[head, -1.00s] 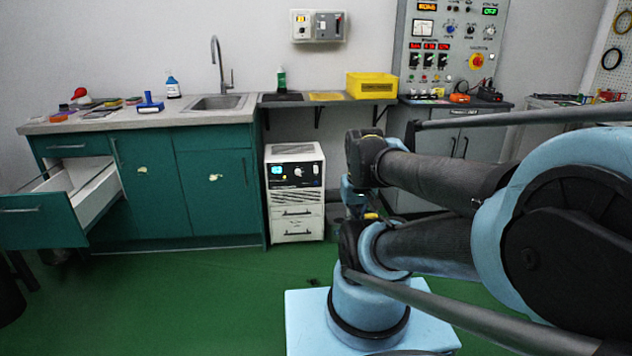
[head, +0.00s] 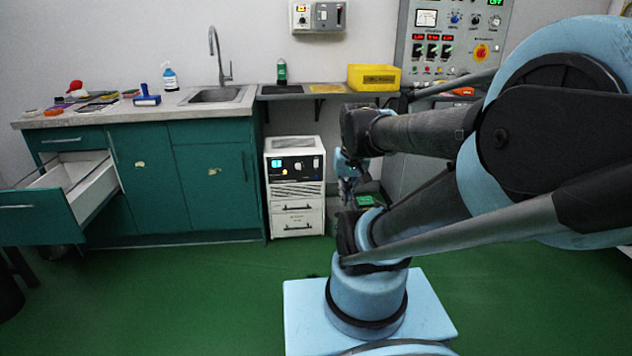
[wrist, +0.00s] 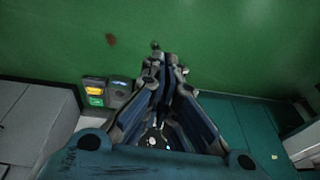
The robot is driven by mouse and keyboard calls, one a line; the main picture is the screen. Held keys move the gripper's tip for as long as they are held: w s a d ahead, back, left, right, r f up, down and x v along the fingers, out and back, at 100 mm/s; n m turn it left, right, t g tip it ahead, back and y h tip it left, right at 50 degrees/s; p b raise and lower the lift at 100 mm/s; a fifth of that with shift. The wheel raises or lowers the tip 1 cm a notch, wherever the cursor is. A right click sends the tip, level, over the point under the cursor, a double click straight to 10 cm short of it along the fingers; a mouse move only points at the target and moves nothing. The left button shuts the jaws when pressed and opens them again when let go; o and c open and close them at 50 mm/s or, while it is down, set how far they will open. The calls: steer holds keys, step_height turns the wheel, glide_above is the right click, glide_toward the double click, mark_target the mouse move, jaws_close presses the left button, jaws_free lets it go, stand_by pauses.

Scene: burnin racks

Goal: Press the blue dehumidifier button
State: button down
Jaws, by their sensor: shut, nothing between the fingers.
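The dehumidifier is a white box (head: 294,190) on the floor, between the teal cabinet and my arm in the head view. Its dark front panel (head: 297,166) has a lit cyan display and a pale knob; I cannot make out a blue button. My gripper (head: 348,188) is just right of the box in the head view, small and partly covered by my arm. In the wrist view my gripper (wrist: 164,58) is shut and empty, its fingertips over green floor. Between the finger bases, a dark surface with small white and cyan lights shows, apparently the panel.
A teal cabinet (head: 212,190) with an open drawer (head: 85,185) stands left. A shelf (head: 330,91) with a yellow bin (head: 373,77) hangs above the dehumidifier. Small bins (wrist: 95,90) stand by the grey cabinet (wrist: 30,120). Green floor (head: 200,300) in front is clear.

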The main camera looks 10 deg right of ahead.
mark_target(316, 177)
steer(key=w+a+f+m+t+y, duration=0.1)
steer(key=w+m+t, duration=0.15)
steer(key=w, duration=1.75)
steer(key=w+a+f+m+t+y, duration=0.1)
steer(key=w+f+m, duration=0.15)
steer(key=w, duration=1.65)
steer(key=w+d+f+m+t+y, duration=0.1)
steer(key=w+f+m, duration=0.2)
steer(key=w+f, duration=1.1)
steer(key=w+f+m+t, duration=0.1)
steer(key=w+f, duration=0.3)
steer(key=f, duration=0.4)
steer(key=w+d+f+m, duration=0.1)
steer(key=w+f, duration=0.3)
steer(key=f, duration=0.4)
steer(key=shift+t, duration=0.35)
steer(key=shift+w, duration=4.35)
steer(key=shift+w, duration=0.15)
